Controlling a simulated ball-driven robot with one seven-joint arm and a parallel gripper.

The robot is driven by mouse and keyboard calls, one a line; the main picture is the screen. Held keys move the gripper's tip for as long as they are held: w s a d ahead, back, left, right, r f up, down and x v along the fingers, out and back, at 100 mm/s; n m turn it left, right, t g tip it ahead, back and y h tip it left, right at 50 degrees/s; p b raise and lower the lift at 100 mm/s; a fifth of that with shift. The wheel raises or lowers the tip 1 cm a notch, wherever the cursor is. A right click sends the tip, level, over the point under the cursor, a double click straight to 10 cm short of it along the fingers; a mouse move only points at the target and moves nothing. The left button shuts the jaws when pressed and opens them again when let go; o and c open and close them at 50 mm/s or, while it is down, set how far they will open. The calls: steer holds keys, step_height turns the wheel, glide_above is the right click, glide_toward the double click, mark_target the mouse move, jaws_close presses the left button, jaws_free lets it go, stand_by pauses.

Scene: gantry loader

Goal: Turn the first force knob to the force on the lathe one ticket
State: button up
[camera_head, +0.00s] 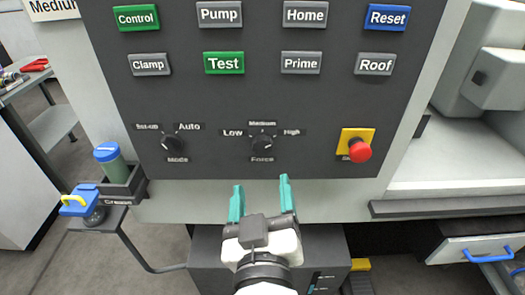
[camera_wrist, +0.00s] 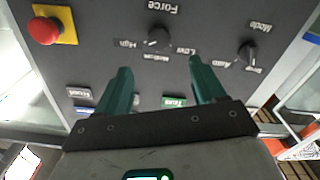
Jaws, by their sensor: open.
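The Force knob (camera_head: 262,142) is a black dial low on the dark panel, with Low to its left, Medium above and High to its right. I cannot clearly tell which label it points at. It also shows upside down in the wrist view (camera_wrist: 158,40). My gripper (camera_head: 262,188) has two teal fingers, open and empty, below the knob in the head view and apart from it. In the wrist view the fingertips (camera_wrist: 161,68) frame the space short of the knob. A white card (camera_head: 50,8) at the top left reads "Medium"; its upper part is cut off.
The Mode knob (camera_head: 171,145) is left of the Force knob. A red stop button (camera_head: 359,151) on a yellow plate is to the right. Several push buttons, including Test (camera_head: 224,62), are above. A grease holder (camera_head: 120,188) stands at the panel's lower left.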

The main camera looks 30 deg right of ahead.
mark_target(262, 149)
steer(key=p+x, duration=0.2)
steer(key=x, duration=0.8)
steer(key=shift+d+f, duration=0.1)
steer(key=shift+d, duration=0.1)
steer(key=c, duration=1.1)
